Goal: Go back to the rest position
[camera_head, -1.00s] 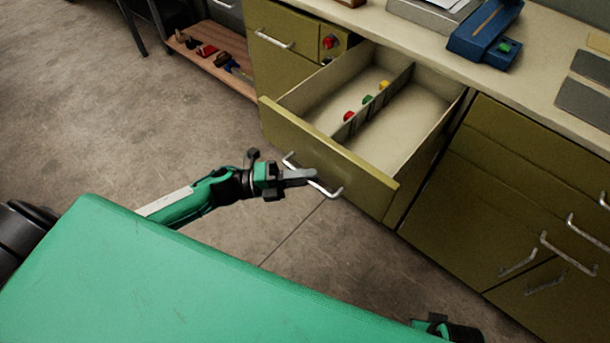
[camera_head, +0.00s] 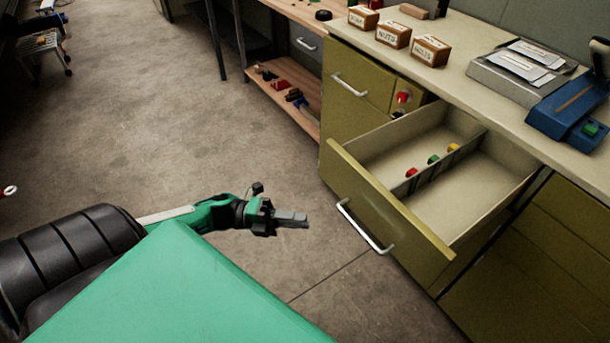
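My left gripper (camera_head: 292,219) reaches out over the floor from the left, dark with grey fingers and a green wrist. It is to the left of the handle (camera_head: 364,227) of the open drawer (camera_head: 390,200), apart from it, with a gap of floor between. Nothing shows in its fingers, and they overlap from this angle, so I cannot tell whether they are open. My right gripper is not in view. The olive drawer is pulled out and its inside is divided; small red, green and yellow pieces (camera_head: 433,160) sit along the divider.
The cream counter (camera_head: 460,100) carries labelled wooden boxes (camera_head: 393,35), a grey tray with papers (camera_head: 520,70) and a blue device (camera_head: 575,110). A low wooden shelf (camera_head: 290,90) stands left of the cabinet.

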